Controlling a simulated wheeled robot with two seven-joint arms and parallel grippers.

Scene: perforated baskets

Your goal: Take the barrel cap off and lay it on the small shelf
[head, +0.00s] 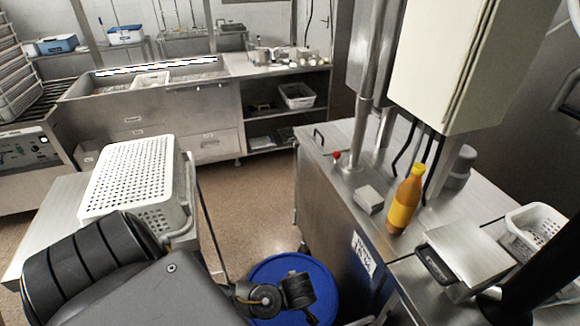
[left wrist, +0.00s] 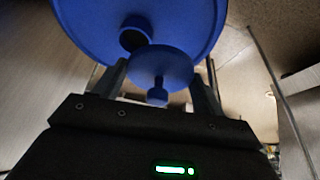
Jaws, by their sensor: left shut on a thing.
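A blue barrel (head: 262,276) stands on the floor at the bottom centre of the head view, partly behind my left arm. The barrel top (left wrist: 185,18) fills the upper part of the left wrist view, with a dark round opening (left wrist: 132,40). My left gripper (left wrist: 165,68) is shut on the blue barrel cap (left wrist: 172,62), a disc with a small knob. The cap is off the opening and in front of it. In the head view my left gripper (head: 298,290) is over the barrel, and the cap is hard to make out. I cannot tell which surface is the small shelf. My right gripper is not in view.
A white perforated basket (head: 130,175) sits on a metal cart at left. A metal counter (head: 335,165) at right holds an orange bottle (head: 406,200), a metal box (head: 465,258) and another white basket (head: 535,228). The floor (head: 245,195) between cart and counter is clear.

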